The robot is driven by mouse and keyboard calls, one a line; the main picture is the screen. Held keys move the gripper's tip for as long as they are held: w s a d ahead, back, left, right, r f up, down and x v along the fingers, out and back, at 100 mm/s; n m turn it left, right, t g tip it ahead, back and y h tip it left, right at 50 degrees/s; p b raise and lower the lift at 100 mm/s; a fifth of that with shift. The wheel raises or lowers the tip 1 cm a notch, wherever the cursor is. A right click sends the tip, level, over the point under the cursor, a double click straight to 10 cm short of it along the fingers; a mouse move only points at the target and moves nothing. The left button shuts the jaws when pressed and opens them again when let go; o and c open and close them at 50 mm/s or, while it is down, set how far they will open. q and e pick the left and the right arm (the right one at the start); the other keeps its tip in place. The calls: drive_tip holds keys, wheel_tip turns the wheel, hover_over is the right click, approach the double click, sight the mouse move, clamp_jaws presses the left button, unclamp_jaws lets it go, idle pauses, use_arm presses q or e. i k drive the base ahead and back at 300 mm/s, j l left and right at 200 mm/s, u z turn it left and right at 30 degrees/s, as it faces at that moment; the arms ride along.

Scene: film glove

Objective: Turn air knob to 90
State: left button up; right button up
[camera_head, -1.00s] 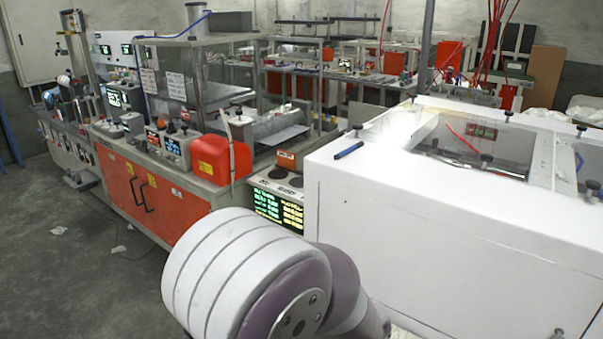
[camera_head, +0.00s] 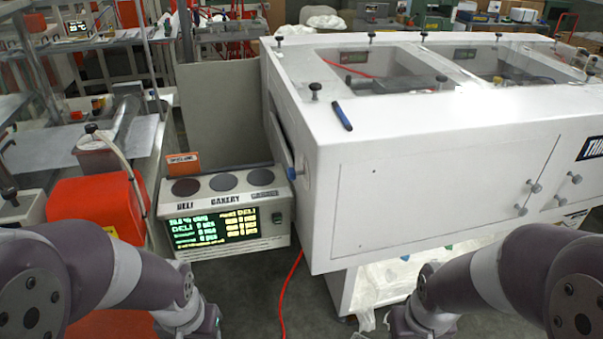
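No knob in view is readable as the air knob, and I see no 90 mark. The white machine (camera_head: 420,110) fills the right side. Its front panel carries several small grey knobs, such as this front knob (camera_head: 535,187). Its top has several black knobs, such as this top knob (camera_head: 315,90). A small round fitting (camera_head: 305,172) is on its left end. My left and right arms come in from the lower corners, in front of the machines. Their grippers are outside the picture, so their opening is hidden.
A grey unit with a green-and-yellow lit display (camera_head: 213,228) and dark round plates stands left of the white machine. A red container (camera_head: 98,207) is farther left. A red cable (camera_head: 288,290) runs over the floor.

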sight(291, 172)
drive_tip(key=i+j, duration=0.2)
drive_tip(key=j, duration=0.15)
drive_tip(key=i+j+z, duration=0.1)
drive_tip(key=j, duration=0.25)
drive_tip(key=i+j, duration=0.5)
drive_tip(key=j, duration=0.2)
drive_tip(key=l+z, duration=0.05)
